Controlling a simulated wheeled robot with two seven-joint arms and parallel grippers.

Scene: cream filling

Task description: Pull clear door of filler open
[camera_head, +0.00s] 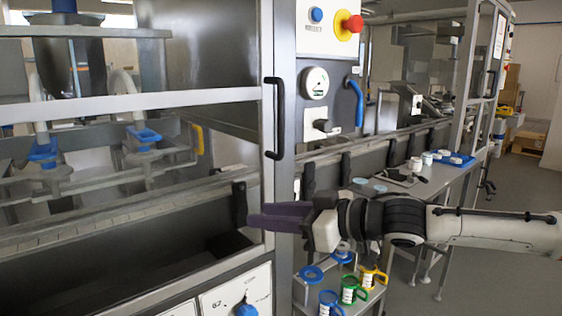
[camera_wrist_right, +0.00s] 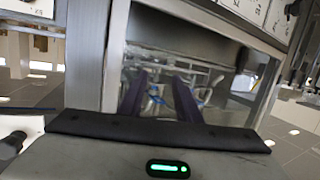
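The clear door of the filler (camera_head: 130,103) fills the left of the head view, with a light metal frame and see-through panel. It looks shut. Its black vertical handle (camera_head: 275,118) is on the door's right frame post. My right gripper (camera_head: 256,217) reaches in from the right, below the handle and apart from it, its dark purple fingers in front of the lower frame post. In the right wrist view its two fingers (camera_wrist_right: 159,88) stand apart with nothing held between them, facing the clear panel and machine parts behind it. My left gripper is not in view.
A control panel with a red emergency knob (camera_head: 353,23) is above right of the handle. Blue, green and yellow-rimmed cups (camera_head: 350,288) stand on a low shelf beneath my right forearm. A conveyor table with a blue tray (camera_head: 455,160) runs to the back right. Floor at right is clear.

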